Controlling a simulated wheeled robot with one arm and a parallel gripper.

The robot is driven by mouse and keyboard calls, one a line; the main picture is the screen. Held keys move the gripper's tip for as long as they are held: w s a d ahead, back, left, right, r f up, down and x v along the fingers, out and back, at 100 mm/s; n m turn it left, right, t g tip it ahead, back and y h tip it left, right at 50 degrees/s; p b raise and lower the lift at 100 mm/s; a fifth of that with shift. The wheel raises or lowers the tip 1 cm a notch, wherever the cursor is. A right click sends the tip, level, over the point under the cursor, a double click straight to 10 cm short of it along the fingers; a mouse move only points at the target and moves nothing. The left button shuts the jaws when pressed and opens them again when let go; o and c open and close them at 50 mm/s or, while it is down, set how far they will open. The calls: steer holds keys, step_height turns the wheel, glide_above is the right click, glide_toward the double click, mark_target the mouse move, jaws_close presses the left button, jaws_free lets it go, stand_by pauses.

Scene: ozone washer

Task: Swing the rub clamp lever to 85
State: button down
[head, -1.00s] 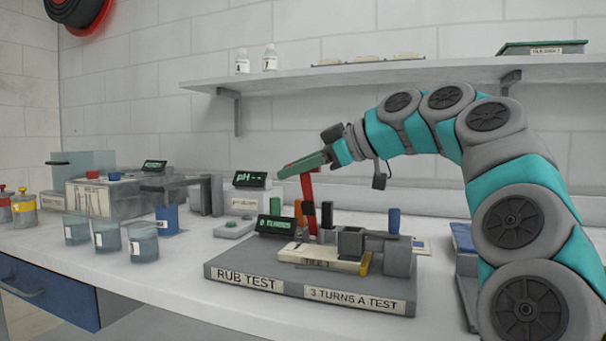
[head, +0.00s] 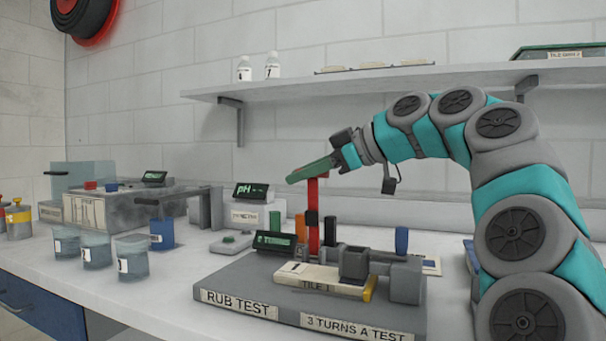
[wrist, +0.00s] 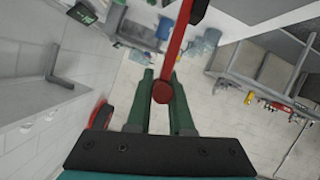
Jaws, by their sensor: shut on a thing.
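The rub clamp lever (head: 313,215) is a red bar standing near upright on the grey rub test base (head: 290,298). My gripper (head: 300,177) is at the lever's top end, reaching in from the right. In the wrist view, its two green fingers (wrist: 162,92) are shut on the lever's red knob (wrist: 162,93). The red bar runs up and to the right from there. A cream tile (head: 318,278) labelled TILE 1 lies on the base by a grey block. The small display (head: 274,241) beside the lever is lit, but its text is too small to read surely.
A pH display (head: 254,191) stands behind left. Several beakers (head: 96,250) and a grey tank (head: 120,208) occupy the left of the bench. A blue peg (head: 402,240) stands right of the tile. A shelf (head: 330,90) runs above along the wall.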

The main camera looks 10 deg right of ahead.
steer(key=shift+w+d, duration=0.1)
steer(key=c, duration=1.1)
jaws_free()
steer(key=shift+d, duration=0.1)
steer(key=shift+v, duration=3.85)
